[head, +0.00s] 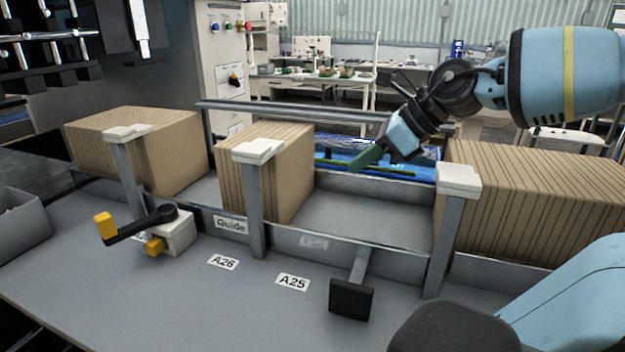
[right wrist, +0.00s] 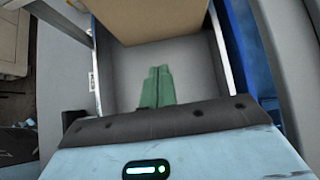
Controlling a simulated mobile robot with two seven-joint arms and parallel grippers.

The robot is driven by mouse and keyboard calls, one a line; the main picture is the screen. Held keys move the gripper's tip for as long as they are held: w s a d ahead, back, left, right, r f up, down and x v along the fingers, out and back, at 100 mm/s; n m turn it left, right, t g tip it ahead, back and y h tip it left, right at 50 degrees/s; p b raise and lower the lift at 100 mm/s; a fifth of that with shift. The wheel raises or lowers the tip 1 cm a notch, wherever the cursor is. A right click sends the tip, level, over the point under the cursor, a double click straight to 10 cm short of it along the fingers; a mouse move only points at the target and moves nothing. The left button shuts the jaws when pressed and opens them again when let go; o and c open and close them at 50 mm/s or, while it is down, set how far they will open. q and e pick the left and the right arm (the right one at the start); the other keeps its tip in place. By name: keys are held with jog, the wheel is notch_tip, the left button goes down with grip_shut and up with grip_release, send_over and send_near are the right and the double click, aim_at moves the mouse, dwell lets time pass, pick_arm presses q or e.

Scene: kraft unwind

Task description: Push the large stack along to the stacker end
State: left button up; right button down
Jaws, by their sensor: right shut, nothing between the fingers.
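Three stacks of brown kraft sheets stand on edge in a grey channel. The right stack (head: 540,200) looks the longest and runs out of the picture. The middle stack (head: 268,170) is the shortest, and the left stack (head: 150,145) is of medium length. My right gripper (head: 368,158) has green fingers, shut and empty, above the open gap between the middle and right stacks. In the right wrist view the fingers (right wrist: 157,88) point towards a brown stack face (right wrist: 160,18), apart from it. My left gripper is out of view.
Pale-topped posts (head: 258,150) stand along the near guide rail. A yellow-handled crank (head: 150,228) and a black pad (head: 351,299) are fixed in front. A metal rail (head: 290,112) runs behind the channel. The channel floor (head: 365,212) between the middle and right stacks is clear.

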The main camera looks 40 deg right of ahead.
aim_at(299, 190)
jog(key=b+x, duration=0.1)
jog(key=x, duration=0.7)
jog(key=shift+f, duration=0.3)
jog(key=shift+w+a+r, duration=0.1)
jog(key=shift+w+a, duration=0.1)
jog(key=shift+w, duration=0.25)
jog(key=shift+w+a+r, duration=0.1)
jog(key=shift+w+a, duration=0.15)
jog(key=shift+w, duration=0.2)
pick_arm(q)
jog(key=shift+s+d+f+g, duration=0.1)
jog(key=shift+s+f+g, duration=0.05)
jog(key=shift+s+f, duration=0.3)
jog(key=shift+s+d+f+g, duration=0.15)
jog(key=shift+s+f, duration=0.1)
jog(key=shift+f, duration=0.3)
pick_arm(e)
jog(key=shift+w+a+r, duration=0.15)
jog(key=shift+w+a, duration=0.25)
jog(key=shift+w, duration=0.4)
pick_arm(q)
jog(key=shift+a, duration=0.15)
